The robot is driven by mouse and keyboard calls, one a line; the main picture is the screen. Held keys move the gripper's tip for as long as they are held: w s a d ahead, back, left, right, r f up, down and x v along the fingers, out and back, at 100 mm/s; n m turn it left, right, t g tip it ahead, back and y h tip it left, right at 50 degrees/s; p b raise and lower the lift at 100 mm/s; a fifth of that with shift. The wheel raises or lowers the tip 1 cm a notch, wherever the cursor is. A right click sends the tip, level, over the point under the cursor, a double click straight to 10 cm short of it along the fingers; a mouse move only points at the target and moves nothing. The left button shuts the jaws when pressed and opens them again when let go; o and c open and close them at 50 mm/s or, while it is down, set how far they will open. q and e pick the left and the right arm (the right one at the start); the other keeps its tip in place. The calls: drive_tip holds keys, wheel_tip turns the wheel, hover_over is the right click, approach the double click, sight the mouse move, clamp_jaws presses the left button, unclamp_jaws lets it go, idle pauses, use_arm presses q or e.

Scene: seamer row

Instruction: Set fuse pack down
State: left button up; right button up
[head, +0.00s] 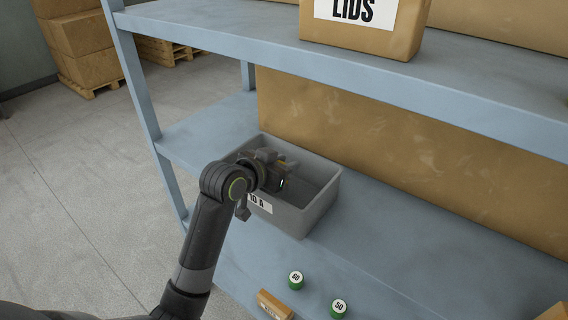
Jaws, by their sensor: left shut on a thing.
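My left gripper (279,174) is over the grey bin (318,209) on the middle shelf, its fingers at the bin's opening. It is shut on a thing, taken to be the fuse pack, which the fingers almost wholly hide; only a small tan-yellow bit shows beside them. I cannot tell whether the held thing touches the bin. The bin has a white label on its front, partly covered by my wrist. My right gripper is not in view.
Two green-and-white round cans (296,280) and a small orange box (274,305) stand on the shelf in front of the bin. A large cardboard box (420,150) fills the shelf behind. The upper shelf (330,70) with a LIDS box (365,30) overhangs.

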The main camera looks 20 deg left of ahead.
use_arm(q)
drive_tip(key=shift+f, duration=0.15)
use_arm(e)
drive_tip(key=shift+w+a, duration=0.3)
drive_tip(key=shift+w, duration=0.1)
use_arm(q)
drive_tip(key=shift+f, duration=0.35)
drive_tip(key=shift+s+a+f, duration=0.1)
drive_tip(key=shift+s+f, duration=0.15)
drive_tip(key=shift+f, duration=0.05)
drive_tip(key=o, duration=1)
drive_tip(key=shift+f, duration=0.1)
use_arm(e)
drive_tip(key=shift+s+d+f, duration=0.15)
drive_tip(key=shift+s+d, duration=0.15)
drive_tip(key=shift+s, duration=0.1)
